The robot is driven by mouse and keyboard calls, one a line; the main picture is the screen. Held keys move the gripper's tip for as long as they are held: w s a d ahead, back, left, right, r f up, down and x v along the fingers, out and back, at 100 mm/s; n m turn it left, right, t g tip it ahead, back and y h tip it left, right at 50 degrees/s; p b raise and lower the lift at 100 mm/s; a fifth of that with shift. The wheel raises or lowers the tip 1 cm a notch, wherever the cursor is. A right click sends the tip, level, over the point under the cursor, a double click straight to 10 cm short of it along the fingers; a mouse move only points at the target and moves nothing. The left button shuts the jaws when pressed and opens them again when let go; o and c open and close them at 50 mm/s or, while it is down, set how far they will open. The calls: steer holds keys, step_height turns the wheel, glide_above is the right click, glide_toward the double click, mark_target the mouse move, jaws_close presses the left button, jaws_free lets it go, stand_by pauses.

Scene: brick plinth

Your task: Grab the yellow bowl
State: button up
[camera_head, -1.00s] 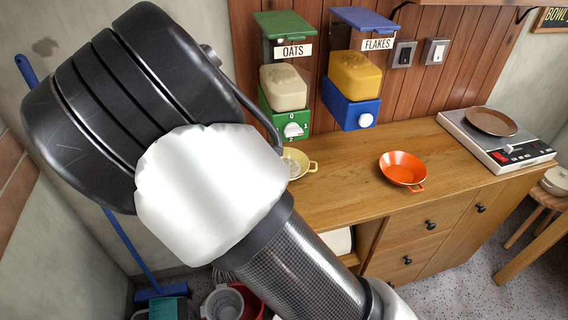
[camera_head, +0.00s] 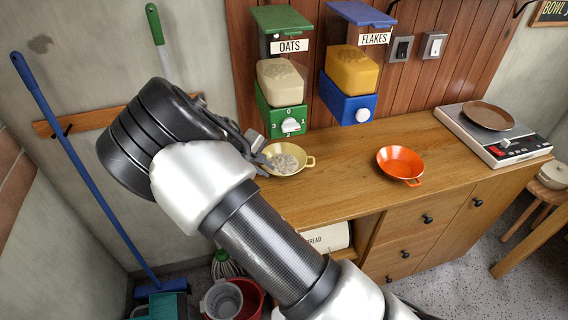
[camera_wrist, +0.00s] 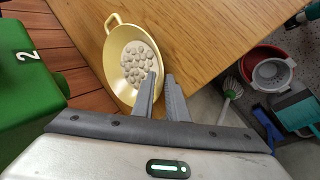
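The yellow bowl (camera_head: 305,161) sits on the wooden counter below the oats dispenser, with pale oats (camera_head: 285,162) inside. Its handle points right in the head view. My gripper (camera_head: 266,158) is at the bowl's left side. In the wrist view the bowl (camera_wrist: 117,68) is just beyond the fingers of my gripper (camera_wrist: 161,76). A narrow gap shows between the fingers. The left finger overlaps the bowl's near rim, and the right finger is over the counter outside it. I cannot tell whether either touches the bowl.
The oats dispenser (camera_head: 281,88) and flakes dispenser (camera_head: 350,85) hang on the wall above the counter (camera_head: 340,190). An orange bowl (camera_head: 400,160) sits to the right. A scale with a brown plate (camera_head: 488,115) stands farther right. Buckets (camera_head: 222,300) are on the floor.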

steer(key=shift+x, duration=1.2)
jaws_close()
steer(key=shift+r, duration=0.15)
